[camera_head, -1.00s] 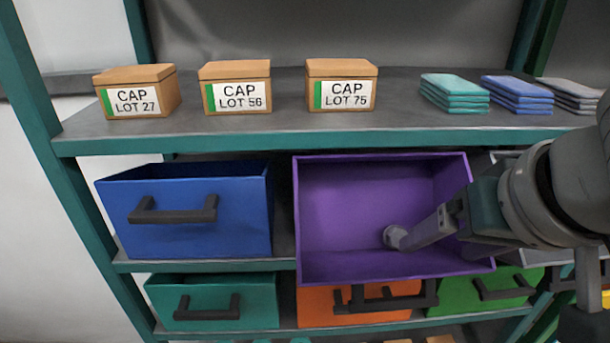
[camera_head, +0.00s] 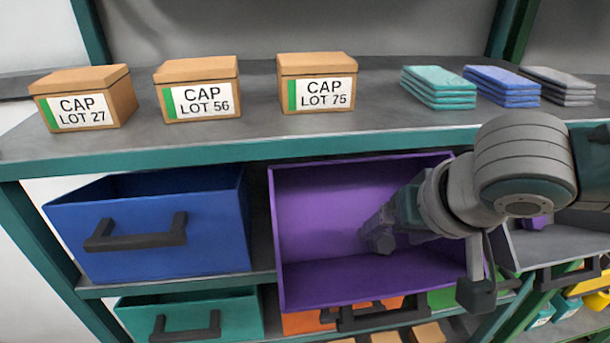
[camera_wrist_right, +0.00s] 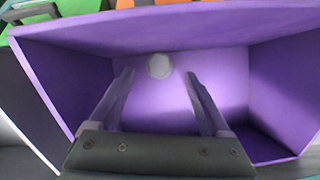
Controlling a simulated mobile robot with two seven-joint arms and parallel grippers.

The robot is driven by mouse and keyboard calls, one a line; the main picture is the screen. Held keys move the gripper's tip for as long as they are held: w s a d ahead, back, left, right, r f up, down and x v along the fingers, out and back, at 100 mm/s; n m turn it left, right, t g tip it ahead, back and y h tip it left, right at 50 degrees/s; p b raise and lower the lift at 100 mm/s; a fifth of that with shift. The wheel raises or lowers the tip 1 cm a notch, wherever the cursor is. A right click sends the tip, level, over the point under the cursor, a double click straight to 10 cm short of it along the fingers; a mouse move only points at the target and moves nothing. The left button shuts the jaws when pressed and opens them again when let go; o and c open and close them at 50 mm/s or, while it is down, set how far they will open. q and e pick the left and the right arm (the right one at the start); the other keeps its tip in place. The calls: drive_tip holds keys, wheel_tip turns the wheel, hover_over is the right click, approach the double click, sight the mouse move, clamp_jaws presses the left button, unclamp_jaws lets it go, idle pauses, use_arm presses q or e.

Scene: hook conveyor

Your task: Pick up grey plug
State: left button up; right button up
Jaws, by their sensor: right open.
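The grey plug (camera_head: 381,243) is a small, light grey, faceted piece on the floor of the open purple bin (camera_head: 300,298). It also shows in the right wrist view (camera_wrist_right: 159,66), ahead of the fingertips and roughly centred between them. My right gripper (camera_wrist_right: 160,84) reaches into the bin with its fingers apart and nothing between them. In the head view the right gripper (camera_head: 374,227) overlaps the plug, so the exact gap is hard to tell. My left gripper is not in view.
Purple walls surround the gripper closely. A blue bin (camera_head: 150,225) with a dark handle stands left, a teal bin (camera_head: 190,315) below it. Labelled cap boxes (camera_head: 198,90) and stacked teal, blue and grey cloths (camera_head: 438,88) lie on the shelf (camera_head: 270,145) above.

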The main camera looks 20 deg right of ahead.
sight(387, 237)
drive_tip(key=shift+x, duration=1.6)
drive_tip(key=shift+d, duration=0.1)
drive_tip(key=shift+c, duration=0.3)
clamp_jaws()
